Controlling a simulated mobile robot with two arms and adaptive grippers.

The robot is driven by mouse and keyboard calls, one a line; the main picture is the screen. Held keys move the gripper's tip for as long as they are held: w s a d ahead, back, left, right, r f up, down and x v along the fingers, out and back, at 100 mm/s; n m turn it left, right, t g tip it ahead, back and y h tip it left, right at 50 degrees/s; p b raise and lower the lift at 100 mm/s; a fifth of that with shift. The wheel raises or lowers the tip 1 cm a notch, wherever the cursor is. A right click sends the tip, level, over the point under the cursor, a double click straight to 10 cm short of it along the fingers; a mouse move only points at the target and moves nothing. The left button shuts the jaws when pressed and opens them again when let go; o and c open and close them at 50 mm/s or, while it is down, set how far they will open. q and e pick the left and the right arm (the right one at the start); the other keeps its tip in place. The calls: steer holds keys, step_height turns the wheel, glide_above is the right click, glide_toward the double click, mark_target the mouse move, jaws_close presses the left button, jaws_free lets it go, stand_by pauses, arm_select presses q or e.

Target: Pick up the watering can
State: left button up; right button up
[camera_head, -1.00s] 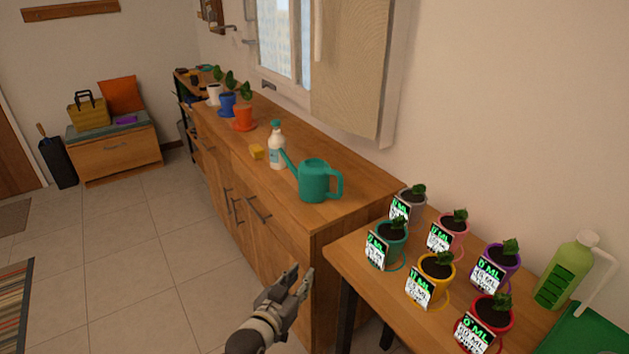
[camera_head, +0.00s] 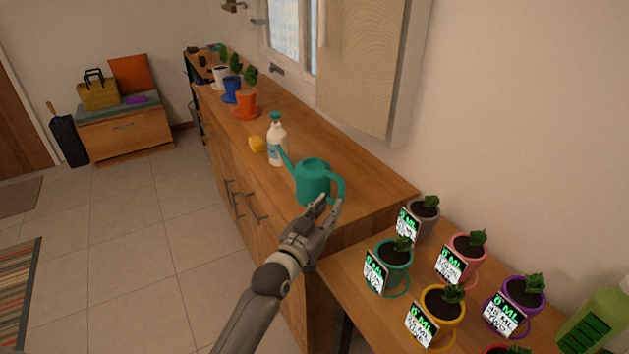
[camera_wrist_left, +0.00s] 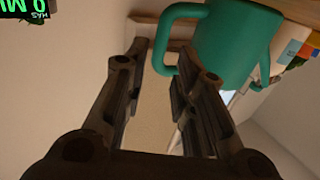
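The teal watering can (camera_head: 312,181) stands upright on the wooden cabinet near its front right end. Its spout points left toward the spray bottle and its handle is on the right. My left gripper (camera_head: 327,209) is just in front of the handle in the head view. In the left wrist view the can (camera_wrist_left: 236,45) is at the upper right, with its handle reaching in beyond the fingers. The fingers of my left gripper (camera_wrist_left: 160,75) are apart, with nothing seen held between them. My right gripper is not in view.
Several potted plants with label screens crowd the lower table (camera_head: 340,270) at right. A green bottle (camera_head: 597,318) is at the right edge. Cabinet top behind the can is clear.

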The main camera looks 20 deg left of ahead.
mark_target(340, 193)
arm_select(q)
steer(key=shift+w+d, duration=0.1)
steer(key=shift+w, duration=0.6)
steer(key=w, duration=0.5)
steer(key=shift+d+f, duration=0.1)
steer(key=shift+d, duration=0.2)
steer(key=shift+w, duration=0.2)
steer(key=c, duration=0.5)
jaws_close()
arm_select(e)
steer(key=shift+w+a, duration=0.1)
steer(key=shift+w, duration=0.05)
